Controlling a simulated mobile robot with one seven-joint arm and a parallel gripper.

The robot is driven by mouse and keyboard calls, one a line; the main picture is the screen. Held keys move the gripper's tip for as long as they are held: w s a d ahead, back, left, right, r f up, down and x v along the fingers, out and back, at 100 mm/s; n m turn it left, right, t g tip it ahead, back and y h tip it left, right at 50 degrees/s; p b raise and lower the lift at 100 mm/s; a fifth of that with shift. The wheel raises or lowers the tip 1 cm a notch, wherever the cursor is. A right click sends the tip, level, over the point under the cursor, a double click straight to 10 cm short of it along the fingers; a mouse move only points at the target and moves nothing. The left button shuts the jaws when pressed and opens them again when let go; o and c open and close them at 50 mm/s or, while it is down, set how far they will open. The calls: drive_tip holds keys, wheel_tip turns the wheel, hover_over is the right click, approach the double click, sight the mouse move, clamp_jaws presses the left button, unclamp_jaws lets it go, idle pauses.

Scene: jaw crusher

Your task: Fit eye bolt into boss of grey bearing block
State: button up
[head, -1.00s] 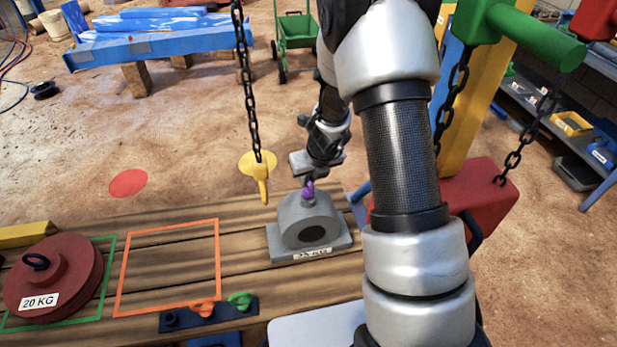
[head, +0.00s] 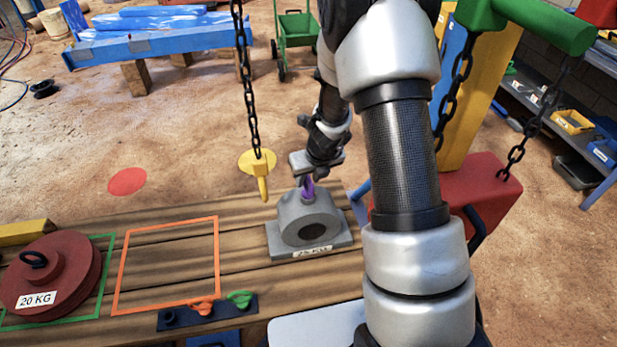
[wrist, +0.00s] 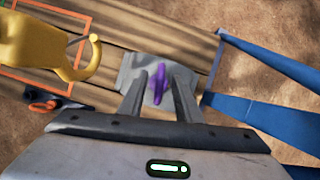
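The purple eye bolt (head: 308,188) stands upright at the top of the grey bearing block (head: 289,228); its shank and the boss are too small to tell how deep it sits. The block rests on the wooden planks, its label partly readable. My gripper (head: 307,182) is right above the block, pointing down at the bolt. In the wrist view my gripper (wrist: 157,88) has its two fingers apart, one on each side of the purple eye bolt (wrist: 158,83), with a visible gap to each finger. The grey block (wrist: 136,66) shows below them.
A yellow hook on a chain (head: 261,175) hangs just left of the block. An orange outlined square (head: 166,222) on the planks is empty. A red 20 KG weight (head: 62,272) sits at the left. A dark rack (head: 180,318) holds orange and green eye bolts.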

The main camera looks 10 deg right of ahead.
drive_tip(key=p+v, duration=0.8)
drive_tip(key=v, duration=0.9)
drive_tip(key=shift+r, duration=0.15)
drive_tip(key=shift+s, duration=0.1)
